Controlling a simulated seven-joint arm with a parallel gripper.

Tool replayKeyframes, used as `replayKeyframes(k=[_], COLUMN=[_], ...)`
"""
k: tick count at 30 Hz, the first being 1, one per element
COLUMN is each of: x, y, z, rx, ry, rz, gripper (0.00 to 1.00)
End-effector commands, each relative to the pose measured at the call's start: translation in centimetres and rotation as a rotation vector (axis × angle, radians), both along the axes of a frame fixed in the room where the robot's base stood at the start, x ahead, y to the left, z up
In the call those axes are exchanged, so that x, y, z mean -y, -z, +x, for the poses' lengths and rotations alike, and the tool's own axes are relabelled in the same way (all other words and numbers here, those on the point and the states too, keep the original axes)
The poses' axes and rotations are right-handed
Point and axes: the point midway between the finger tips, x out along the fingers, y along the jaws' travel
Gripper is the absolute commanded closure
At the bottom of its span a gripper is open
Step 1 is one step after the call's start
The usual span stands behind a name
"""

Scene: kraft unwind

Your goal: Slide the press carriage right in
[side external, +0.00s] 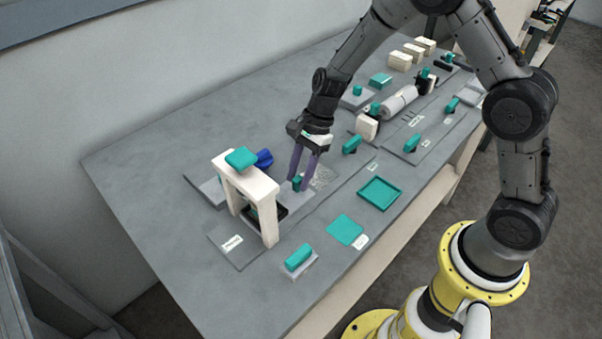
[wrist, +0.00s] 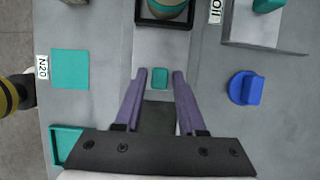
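The press carriage is a pale grey slide plate (wrist: 160,43) with a dark square tray (side external: 279,216) at the press end and a small teal handle (wrist: 160,78) at the other. The tray sits at least partly under the white press frame (side external: 261,187), which has a teal block (side external: 241,158) on top. The dark tray also shows at the top of the wrist view (wrist: 163,20), with a round object in it. My gripper (wrist: 159,73) is open, its purple fingers on either side of the handle with a visible gap to each. In the side view they partly hide it.
A blue knob (wrist: 246,88) stands on the far side of the slide. A teal square (side external: 345,230), an open teal tray (side external: 380,193) and a teal block on a pale base (side external: 299,258) lie on the near side. A white roll (side external: 399,100) is farther right.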

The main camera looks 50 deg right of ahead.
Motion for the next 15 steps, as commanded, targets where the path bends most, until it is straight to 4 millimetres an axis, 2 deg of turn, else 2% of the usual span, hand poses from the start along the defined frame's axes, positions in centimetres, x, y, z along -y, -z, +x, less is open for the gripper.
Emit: replayKeyframes(k=[1,2,11,15], x=[0.0,0.0,0.1,0.5], y=[0.0,0.0,0.0,-1.0], z=[0.0,0.0,0.0,0.1], rx=[0.0,0.0,-0.001,0.002], ry=[0.0,0.0,0.001,0.002], rz=[0.0,0.0,-0.001,0.0], gripper=[0.5,0.45,0.45,0.45])
